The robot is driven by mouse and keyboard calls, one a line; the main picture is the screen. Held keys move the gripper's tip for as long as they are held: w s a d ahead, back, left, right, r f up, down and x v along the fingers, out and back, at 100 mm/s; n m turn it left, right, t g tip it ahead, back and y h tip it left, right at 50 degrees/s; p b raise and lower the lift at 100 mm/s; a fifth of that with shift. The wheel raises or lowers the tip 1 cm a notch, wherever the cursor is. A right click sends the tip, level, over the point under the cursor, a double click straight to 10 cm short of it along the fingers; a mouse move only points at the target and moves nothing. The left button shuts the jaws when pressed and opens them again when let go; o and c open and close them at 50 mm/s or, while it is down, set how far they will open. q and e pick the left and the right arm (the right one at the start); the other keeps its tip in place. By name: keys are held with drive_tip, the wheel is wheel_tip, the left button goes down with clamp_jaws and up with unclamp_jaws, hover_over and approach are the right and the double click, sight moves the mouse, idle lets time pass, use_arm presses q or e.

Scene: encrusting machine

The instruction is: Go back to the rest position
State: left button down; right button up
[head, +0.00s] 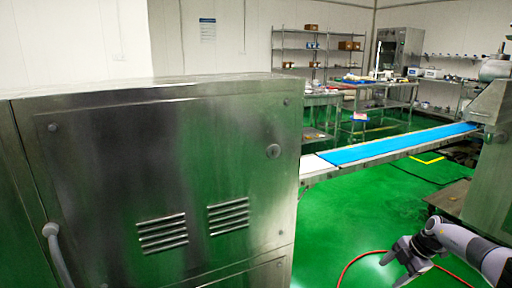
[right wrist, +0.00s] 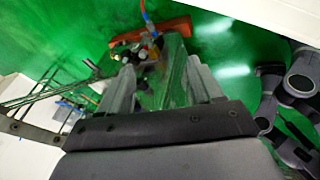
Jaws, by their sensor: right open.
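My right gripper (head: 405,262) is at the lower right of the head view, above the green floor and clear of the machine. In the right wrist view its two grey fingers (right wrist: 160,88) stand apart with a wide gap, and I see nothing gripped between them. My left gripper is not in the head view. Grey and black arm links of mine show at the right of the right wrist view.
A large steel machine cabinet (head: 170,180) fills the left of the head view. A blue conveyor belt (head: 400,145) runs right to another steel machine (head: 490,165). A red hose (head: 365,256) lies on the open green floor (head: 345,215). Steel tables and shelves (head: 318,48) stand behind.

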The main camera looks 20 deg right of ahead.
drive_tip(key=a+f+t+y, duration=0.35)
drive_tip(key=a+t, duration=0.25)
drive_tip(key=a, duration=1)
drive_tip(key=s+a+m+g+h, duration=0.1)
drive_tip(key=s+a+m+h, duration=0.2)
drive_tip(key=s, duration=0.5)
drive_tip(key=s+a+m+h, duration=0.25)
drive_tip(key=s+a, duration=0.25)
drive_tip(key=s, duration=0.4)
drive_tip(key=a+f+m+t+y, duration=0.1)
drive_tip(key=a+f+m+y, duration=0.1)
drive_tip(key=a+m, duration=1)
wheel_tip(320, 180, up, 8)
drive_tip(key=a+n+p, duration=0.3)
drive_tip(key=p, duration=0.6)
drive_tip(key=shift+s+t+h+p, duration=0.3)
drive_tip(key=shift+s, duration=0.05)
drive_tip(key=shift+r, duration=0.1)
